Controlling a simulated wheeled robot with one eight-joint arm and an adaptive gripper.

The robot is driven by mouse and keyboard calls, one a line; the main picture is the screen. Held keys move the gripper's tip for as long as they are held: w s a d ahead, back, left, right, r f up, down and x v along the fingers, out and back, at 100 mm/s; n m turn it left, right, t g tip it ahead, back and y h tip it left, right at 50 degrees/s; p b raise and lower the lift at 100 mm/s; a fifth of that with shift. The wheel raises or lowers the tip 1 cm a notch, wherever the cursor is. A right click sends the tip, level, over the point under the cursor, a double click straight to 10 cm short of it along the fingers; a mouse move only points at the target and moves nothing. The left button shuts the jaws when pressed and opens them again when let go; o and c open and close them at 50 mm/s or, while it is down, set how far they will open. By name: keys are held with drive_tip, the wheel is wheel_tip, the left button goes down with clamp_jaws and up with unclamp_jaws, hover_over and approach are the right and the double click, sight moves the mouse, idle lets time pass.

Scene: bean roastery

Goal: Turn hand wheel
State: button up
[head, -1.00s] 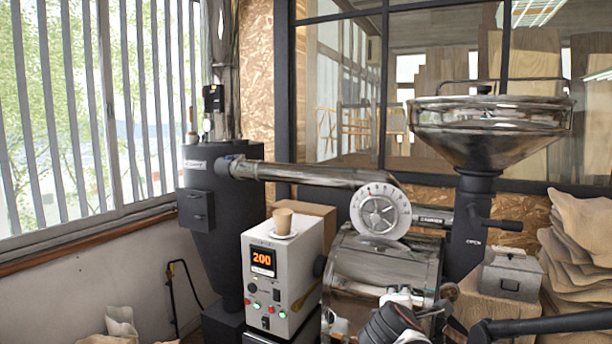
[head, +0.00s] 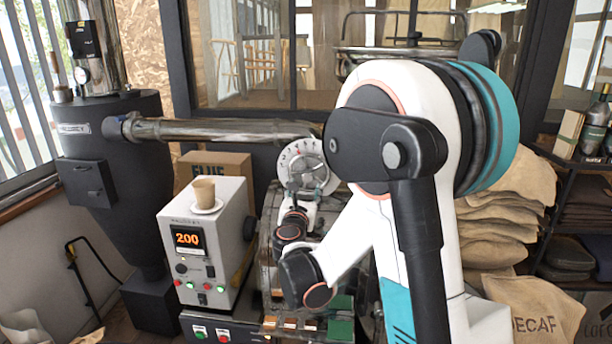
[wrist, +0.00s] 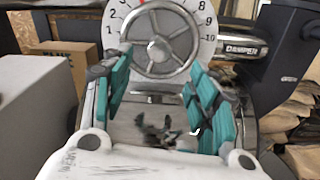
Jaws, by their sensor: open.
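The hand wheel (head: 307,165) is a grey spoked wheel in front of a white numbered dial. In the wrist view the hand wheel (wrist: 158,44) is straight ahead, with its rim, spokes and hub showing; the top of the dial is cut off. My gripper (wrist: 160,78) is open, its two teal-padded fingers on either side of the wheel's lower part in the picture. Nothing is between the fingers. I cannot tell whether they touch the rim. In the head view my gripper (head: 301,196) is just below the dial, and my arm hides the dial's right side.
A white control box (head: 207,245) reading 200, with a cup (head: 204,192) on top, stands left of my gripper. A metal pipe (head: 215,129) runs left from the dial. A damper label (wrist: 243,49) shows to the right. Sacks (head: 492,238) are piled at right.

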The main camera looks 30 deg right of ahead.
sight(307, 179)
drive_tip(key=p+x, duration=0.1)
drive_tip(key=x, duration=0.9)
drive_tip(key=shift+w+d, duration=0.2)
drive_tip(key=shift+w, duration=0.05)
drive_tip(key=shift+c, duration=0.6)
clamp_jaws()
